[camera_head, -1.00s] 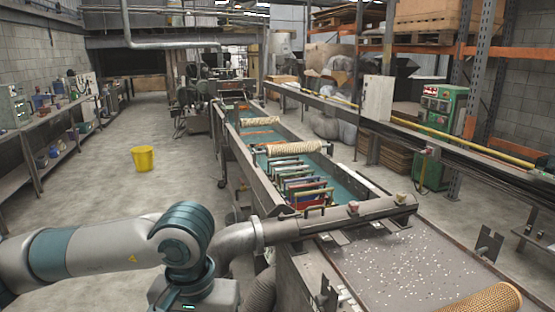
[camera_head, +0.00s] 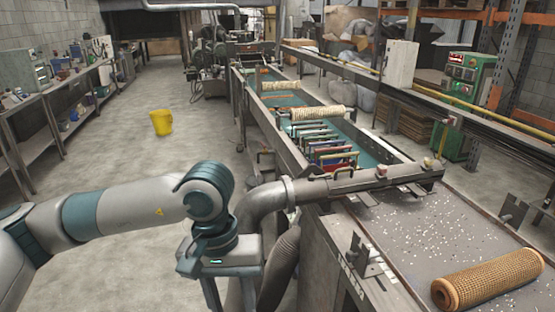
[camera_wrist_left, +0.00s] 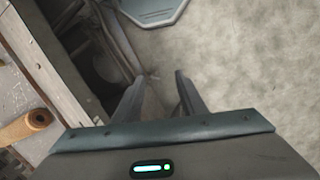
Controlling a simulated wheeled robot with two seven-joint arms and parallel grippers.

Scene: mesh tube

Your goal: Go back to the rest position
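My left arm comes in from the left in the head view. Its gripper (camera_head: 229,292) hangs pointing down over the floor, just left of the machine. In the left wrist view the gripper (camera_wrist_left: 161,92) has its two dark fingers apart with nothing between them. A tan mesh tube (camera_head: 490,279) lies on the grey machine table (camera_head: 405,240) at the lower right, clear of my gripper. A tan roll, likely this tube, shows at the left edge of the left wrist view (camera_wrist_left: 28,126). My right gripper is in neither view.
The long machine (camera_head: 275,130) with a teal trough and rollers runs away through the middle. A bent grey pipe (camera_head: 262,203) stands close beside my left wrist. A bench (camera_head: 60,110) lines the left wall.

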